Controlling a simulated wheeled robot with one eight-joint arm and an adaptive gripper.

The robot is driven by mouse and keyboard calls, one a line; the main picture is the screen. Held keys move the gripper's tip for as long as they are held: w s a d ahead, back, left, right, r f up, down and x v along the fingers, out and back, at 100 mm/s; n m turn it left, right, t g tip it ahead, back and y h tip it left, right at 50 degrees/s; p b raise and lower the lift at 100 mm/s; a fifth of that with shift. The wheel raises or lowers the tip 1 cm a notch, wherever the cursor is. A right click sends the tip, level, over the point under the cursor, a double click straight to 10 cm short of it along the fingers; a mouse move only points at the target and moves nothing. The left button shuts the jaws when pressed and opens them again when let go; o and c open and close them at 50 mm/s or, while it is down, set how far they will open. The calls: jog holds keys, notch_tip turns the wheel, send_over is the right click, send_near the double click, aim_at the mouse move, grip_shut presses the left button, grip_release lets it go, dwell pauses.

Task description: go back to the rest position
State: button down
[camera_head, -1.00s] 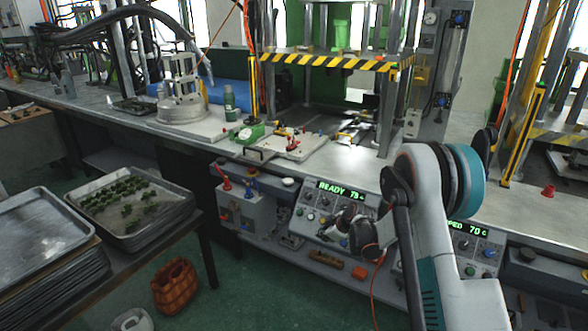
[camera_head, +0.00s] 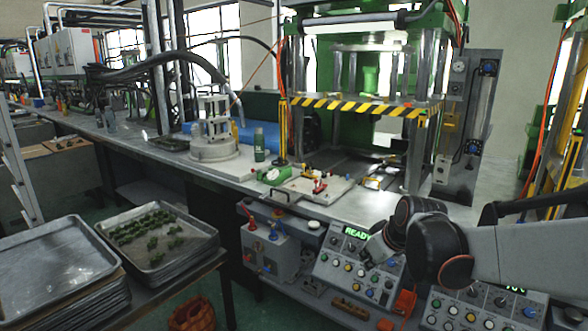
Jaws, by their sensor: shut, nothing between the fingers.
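My arm reaches in from the right edge, with its white link and dark joints in front of the bench.
A long steel bench (camera_head: 350,207) carries a press with a striped bar (camera_head: 350,104), a white board (camera_head: 318,187) and a metal fixture (camera_head: 214,145). Trays (camera_head: 60,262) stand at lower left, one holding green pieces (camera_head: 150,228). Green floor shows between.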

jog(key=s+d+r+m+h, duration=0.1)
jog(key=s+m, duration=0.5)
jog(key=s, duration=2)
jog(key=shift+s+d+r+h, duration=0.15)
jog(key=shift+d+r+h, duration=0.1)
jog(key=shift+h, duration=0.15)
dwell(2.5)
